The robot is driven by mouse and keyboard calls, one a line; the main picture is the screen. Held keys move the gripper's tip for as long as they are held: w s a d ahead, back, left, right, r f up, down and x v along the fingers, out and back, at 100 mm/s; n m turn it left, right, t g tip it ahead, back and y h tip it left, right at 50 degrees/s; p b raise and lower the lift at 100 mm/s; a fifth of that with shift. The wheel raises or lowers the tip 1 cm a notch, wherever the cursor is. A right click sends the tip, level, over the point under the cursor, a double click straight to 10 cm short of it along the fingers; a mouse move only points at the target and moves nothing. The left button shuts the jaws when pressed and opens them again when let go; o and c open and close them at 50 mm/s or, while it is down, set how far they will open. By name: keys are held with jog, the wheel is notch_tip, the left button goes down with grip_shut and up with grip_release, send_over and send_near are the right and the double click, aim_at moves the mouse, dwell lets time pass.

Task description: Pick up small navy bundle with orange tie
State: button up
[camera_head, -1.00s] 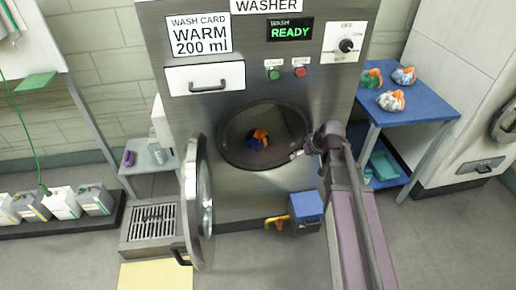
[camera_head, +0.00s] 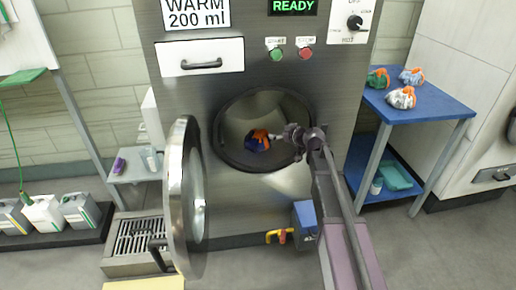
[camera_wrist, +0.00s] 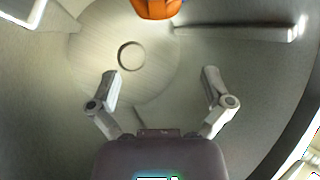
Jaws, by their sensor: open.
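The small navy bundle with an orange tie (camera_head: 257,141) lies inside the open drum of the washer (camera_head: 225,100). In the wrist view, only its orange part (camera_wrist: 157,8) shows at the top edge; the rest is out of frame. My gripper (camera_wrist: 160,77) is open, with its two fingers spread and nothing between them. In the head view, my gripper (camera_head: 277,137) reaches into the drum opening from the right, close beside the bundle. I cannot tell there whether a fingertip touches it.
The round washer door (camera_head: 185,195) stands open at the left of the opening. A blue table (camera_head: 430,108) at right holds several other orange-tied bundles (camera_head: 402,98). A floor grate (camera_head: 138,235) lies at lower left.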

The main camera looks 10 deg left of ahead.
aim_at(260, 130)
jog(key=shift+w, duration=0.2)
jog(key=shift+a+f, duration=0.1)
jog(key=b+x, duration=0.3)
jog(key=x, duration=0.4)
jog(key=shift+w+f, duration=0.1)
jog(key=shift+w, duration=0.05)
jog(key=shift+w+a+f, duration=0.2)
jog(key=shift+w+a, duration=0.25)
jog(key=shift+b+x, duration=1.15)
jog(key=shift+x, duration=1.45)
